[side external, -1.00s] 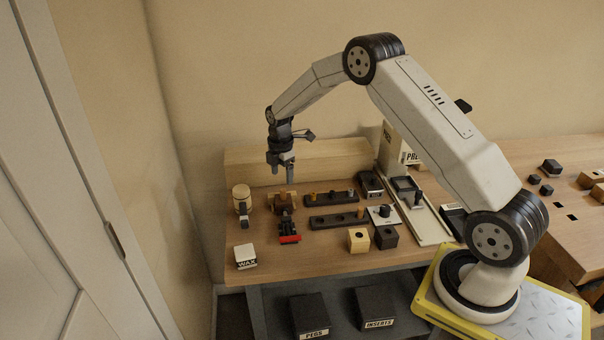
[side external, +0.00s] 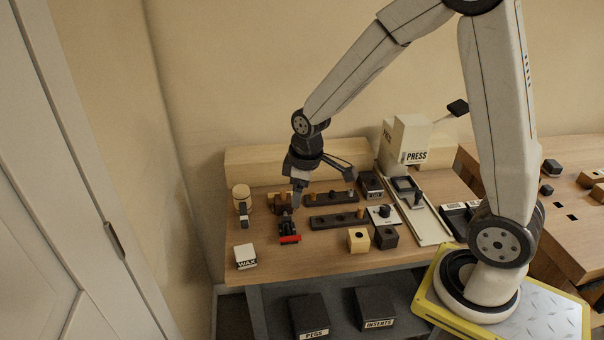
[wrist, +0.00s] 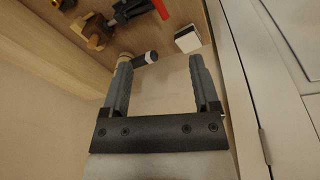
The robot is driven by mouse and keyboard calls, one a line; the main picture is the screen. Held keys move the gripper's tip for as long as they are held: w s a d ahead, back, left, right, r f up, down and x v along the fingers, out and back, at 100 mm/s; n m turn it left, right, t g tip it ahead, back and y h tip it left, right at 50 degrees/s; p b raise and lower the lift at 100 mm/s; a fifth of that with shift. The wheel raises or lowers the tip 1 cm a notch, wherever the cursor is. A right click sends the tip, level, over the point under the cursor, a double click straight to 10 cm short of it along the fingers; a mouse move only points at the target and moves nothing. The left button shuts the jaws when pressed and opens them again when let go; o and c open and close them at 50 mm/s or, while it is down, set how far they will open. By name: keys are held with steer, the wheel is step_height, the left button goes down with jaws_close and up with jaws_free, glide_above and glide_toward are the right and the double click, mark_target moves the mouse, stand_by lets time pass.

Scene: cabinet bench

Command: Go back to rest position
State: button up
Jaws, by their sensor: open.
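My gripper (side external: 298,196) is above the left half of the wooden bench (side external: 275,262) in the side view, near a brown wooden block (side external: 283,202) and a black-and-red clamp-like tool (side external: 289,232). In the wrist view my gripper (wrist: 156,72) has its two fingers wide apart with nothing between them. Beyond the fingers, the wrist view shows the wooden surface, the red-and-black tool (wrist: 132,10), the brown block (wrist: 92,32) and the white wax block (wrist: 188,38). Whether my gripper touches anything in the side view is hard to tell; it appears apart.
A mallet-like wooden piece (side external: 241,197) stands at the bench's left, the wax block (side external: 245,256) in front. A wall and white door (side external: 60,200) bound the left.

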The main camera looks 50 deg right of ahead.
steer(key=s+a+m, duration=0.3)
steer(key=s+m, duration=0.2)
steer(key=s, duration=0.5)
steer(key=shift+a+r+t, duration=0.15)
steer(key=shift+r+t, duration=0.05)
steer(key=shift+t, duration=0.2)
